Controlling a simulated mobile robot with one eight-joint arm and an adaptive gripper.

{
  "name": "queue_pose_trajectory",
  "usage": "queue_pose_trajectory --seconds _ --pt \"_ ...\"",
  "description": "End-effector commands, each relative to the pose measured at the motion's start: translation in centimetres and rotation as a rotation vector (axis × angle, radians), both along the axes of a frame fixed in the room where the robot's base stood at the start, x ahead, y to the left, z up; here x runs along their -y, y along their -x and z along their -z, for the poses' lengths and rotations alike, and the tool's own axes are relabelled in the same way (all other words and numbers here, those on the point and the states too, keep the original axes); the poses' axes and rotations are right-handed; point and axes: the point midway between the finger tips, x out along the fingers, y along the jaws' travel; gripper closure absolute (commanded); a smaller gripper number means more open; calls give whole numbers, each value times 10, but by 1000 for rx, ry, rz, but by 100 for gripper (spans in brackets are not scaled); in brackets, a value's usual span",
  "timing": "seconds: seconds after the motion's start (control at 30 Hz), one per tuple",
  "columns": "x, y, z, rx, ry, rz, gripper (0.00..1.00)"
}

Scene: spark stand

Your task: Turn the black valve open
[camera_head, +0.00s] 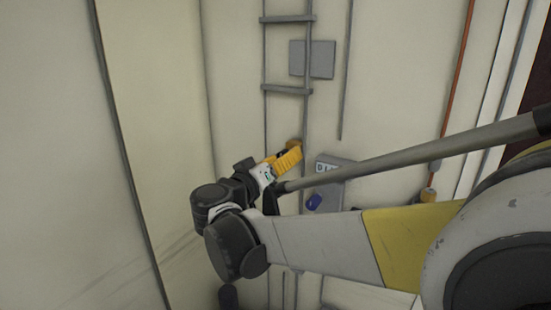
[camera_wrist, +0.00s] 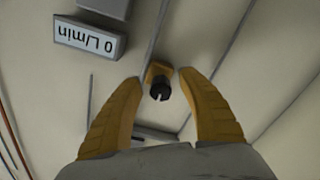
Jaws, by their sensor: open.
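The black valve (camera_wrist: 160,91) is a small dark knob on an orange-yellow fitting (camera_wrist: 157,71), with a grey pipe beside it. In the wrist view it lies between the tips of my open yellow gripper (camera_wrist: 159,80). Both fingers appear apart from the knob, one on each side; the remaining depth is hard to judge. In the head view my gripper (camera_head: 290,158) is at the wall by the ladder, and a bit of the orange fitting (camera_head: 295,143) shows just beyond it. The black knob is hidden there.
In the head view a ladder (camera_head: 286,89), a grey plate (camera_head: 312,59), and a blue object (camera_head: 314,201) also show. An orange pipe (camera_head: 457,75) runs at the right.

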Motion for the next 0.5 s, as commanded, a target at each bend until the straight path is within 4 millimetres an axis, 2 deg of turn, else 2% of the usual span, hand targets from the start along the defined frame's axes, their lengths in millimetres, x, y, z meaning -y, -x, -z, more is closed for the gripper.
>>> queue_pose_trajectory --seconds 0.03,0.17,0.2,0.5 --pt "0 0 0 0 0 0 57" --pt "0 0 0 0 0 0 97" --pt "0 0 0 0 0 0 100" --pt "0 0 0 -3 4 0 100"
